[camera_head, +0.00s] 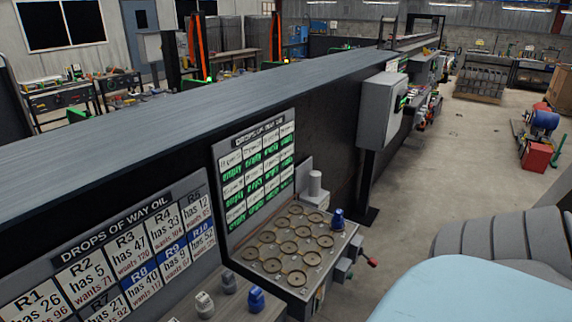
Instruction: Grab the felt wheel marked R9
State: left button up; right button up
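No felt wheel with a readable R9 mark shows. R9 shows as a blue cell (174,255) on the "Drops of way oil" board (130,218) at the lower left. Below that board, small grey pieces (205,305) and a blue piece (256,299) stand on a ledge; I cannot tell whether they are wheels. A grey plate (272,281) with several round tan rings stands to their right. A dark blue piece (337,218) stands at its back right corner, and a pale cylinder (315,184) stands behind it. Neither gripper is in view.
A second board (255,165) with green writing stands behind the ringed plate. A long dark beam (200,110) runs away to the back. A grey box (380,110) stands on a post beside it. Open floor (455,160) lies to the right, with a red machine (536,157) farther off.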

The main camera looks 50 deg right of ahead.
aim_at(337, 220)
jog(key=z, duration=2.1)
jog(key=u, duration=0.3)
jog(key=i+l+u, duration=0.1)
jog(key=u, duration=0.3)
jog(key=l+u, duration=0.3)
jog(key=u, duration=0.15)
jog(key=i+l+u, duration=0.1)
jog(key=l+u, duration=0.15)
jog(key=u, duration=0.15)
jog(key=l+u, duration=0.4)
jog(key=l, duration=1.15)
jog(key=k+l, duration=0.1)
jog(key=l, duration=0.4)
jog(key=u, duration=0.05)
